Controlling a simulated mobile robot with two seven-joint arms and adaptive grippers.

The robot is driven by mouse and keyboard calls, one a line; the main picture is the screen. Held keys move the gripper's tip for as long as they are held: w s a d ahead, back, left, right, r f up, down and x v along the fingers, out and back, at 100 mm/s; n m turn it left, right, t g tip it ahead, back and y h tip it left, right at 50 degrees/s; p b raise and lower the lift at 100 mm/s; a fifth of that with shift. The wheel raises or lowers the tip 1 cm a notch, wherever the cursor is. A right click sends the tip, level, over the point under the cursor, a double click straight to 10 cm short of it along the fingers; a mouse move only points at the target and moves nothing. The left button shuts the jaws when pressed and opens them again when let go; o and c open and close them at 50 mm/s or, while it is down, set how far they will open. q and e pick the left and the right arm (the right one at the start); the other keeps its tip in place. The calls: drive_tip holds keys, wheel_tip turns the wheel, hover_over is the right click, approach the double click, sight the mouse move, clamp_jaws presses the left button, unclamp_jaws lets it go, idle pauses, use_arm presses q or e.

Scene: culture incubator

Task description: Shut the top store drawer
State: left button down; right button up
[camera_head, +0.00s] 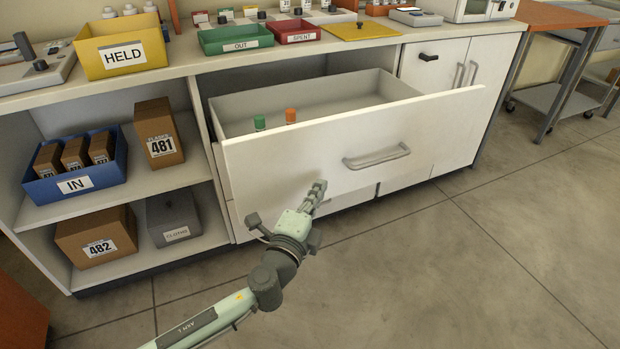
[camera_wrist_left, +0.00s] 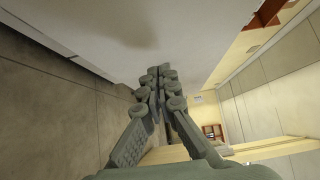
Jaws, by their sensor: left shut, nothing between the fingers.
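The top store drawer (camera_head: 300,158) is pulled well out of the white cabinet under the counter. Its wide white front has a grey bar handle (camera_head: 376,157) right of the middle. Two small items, one with a green cap (camera_head: 260,123) and one with an orange cap (camera_head: 291,116), show inside near the front. My left gripper (camera_head: 318,188) is shut and empty, close to the drawer front, left of and below the handle. I cannot tell whether it touches. In the left wrist view the shut fingers (camera_wrist_left: 158,75) point at a pale surface. My right gripper is not in view.
Open shelves left of the drawer hold a blue IN bin (camera_head: 75,182), boxes and a grey bin (camera_head: 172,220). A yellow HELD bin (camera_head: 122,47), a green OUT tray (camera_head: 235,41) and a red SPENT tray (camera_head: 293,33) stand on the counter above. The floor in front is clear.

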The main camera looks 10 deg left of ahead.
use_arm(q)
drive_tip(key=shift+w+a, duration=1.1)
drive_tip(key=shift+w, duration=0.2)
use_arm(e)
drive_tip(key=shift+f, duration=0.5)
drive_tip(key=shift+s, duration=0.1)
